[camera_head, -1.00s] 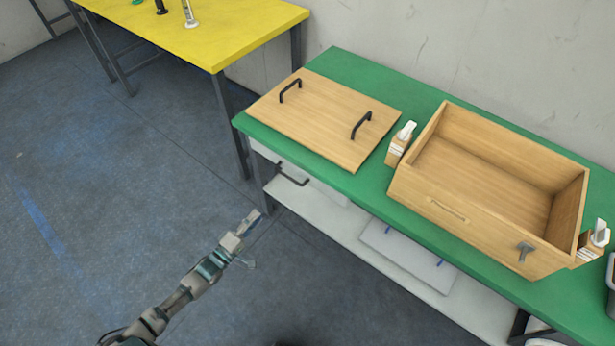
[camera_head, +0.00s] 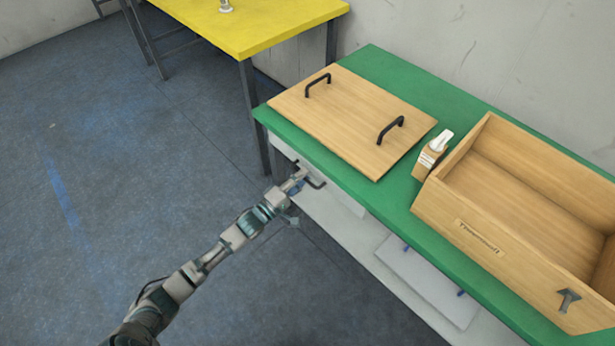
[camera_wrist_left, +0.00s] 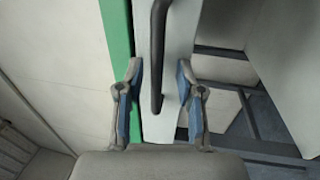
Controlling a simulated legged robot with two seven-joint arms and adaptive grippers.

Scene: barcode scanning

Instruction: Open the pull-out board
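The pull-out board (camera_head: 343,198) is a white panel under the left end of the green table, with a black bar handle (camera_head: 317,184) on its front. The board looks closed under the tabletop. My left gripper (camera_head: 300,178) is at the handle. In the left wrist view, the gripper's two blue-padded fingers (camera_wrist_left: 158,82) are apart, with the black handle (camera_wrist_left: 157,45) running between them and the white board front (camera_wrist_left: 180,50) behind. The fingers do not appear closed on the handle. My right gripper is not in view.
A yellow table (camera_head: 260,25) stands behind. A lower shelf holds a light panel (camera_head: 430,280). Floor at left is clear.

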